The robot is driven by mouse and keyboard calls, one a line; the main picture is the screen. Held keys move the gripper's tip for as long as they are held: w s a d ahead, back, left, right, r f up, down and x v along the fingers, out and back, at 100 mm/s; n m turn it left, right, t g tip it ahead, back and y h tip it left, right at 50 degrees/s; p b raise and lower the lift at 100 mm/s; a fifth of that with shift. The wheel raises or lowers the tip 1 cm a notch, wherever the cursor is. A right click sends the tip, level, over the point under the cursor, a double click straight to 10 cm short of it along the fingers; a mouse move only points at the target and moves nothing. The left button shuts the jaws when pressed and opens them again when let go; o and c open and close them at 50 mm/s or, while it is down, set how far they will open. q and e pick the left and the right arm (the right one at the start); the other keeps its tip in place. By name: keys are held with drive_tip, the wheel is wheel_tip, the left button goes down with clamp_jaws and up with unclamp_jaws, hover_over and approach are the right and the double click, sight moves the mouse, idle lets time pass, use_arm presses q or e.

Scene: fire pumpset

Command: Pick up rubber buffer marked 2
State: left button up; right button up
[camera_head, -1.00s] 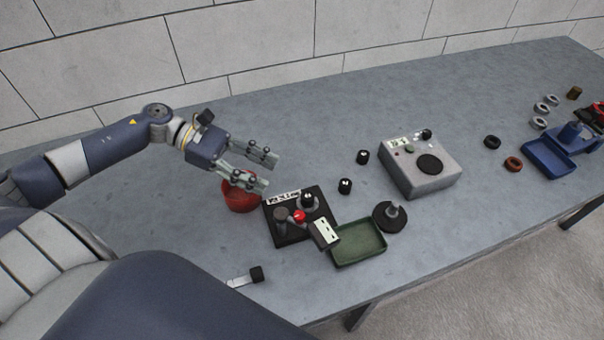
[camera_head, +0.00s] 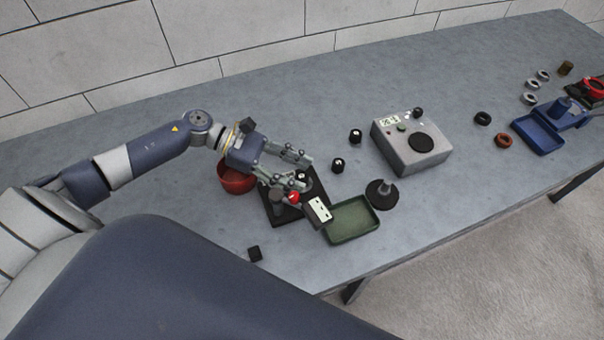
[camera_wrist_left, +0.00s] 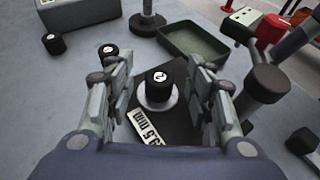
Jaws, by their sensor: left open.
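A black rubber buffer (camera_wrist_left: 157,78) with a white mark on top sits on a pale round base on the black gauge plate, whose label reads 9.5 mm. My left gripper (camera_head: 304,172) is open above the plate. In the left wrist view, its fingers (camera_wrist_left: 160,90) stand on either side of this buffer, apart from each other. Two more black marked buffers stand on the table, one nearer (camera_head: 338,165) and one farther (camera_head: 355,135). My right gripper is out of view.
A green tray (camera_head: 352,237) and a black disc with a post (camera_head: 381,194) lie right of the plate. A red bowl (camera_head: 236,180) is partly behind my left gripper. A grey box (camera_head: 411,145) stands farther right. A red-knobbed lever (camera_head: 294,198) stands close to the fingers.

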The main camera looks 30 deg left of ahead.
use_arm(q)
drive_tip(key=shift+d, duration=0.15)
drive_tip(key=c, duration=1)
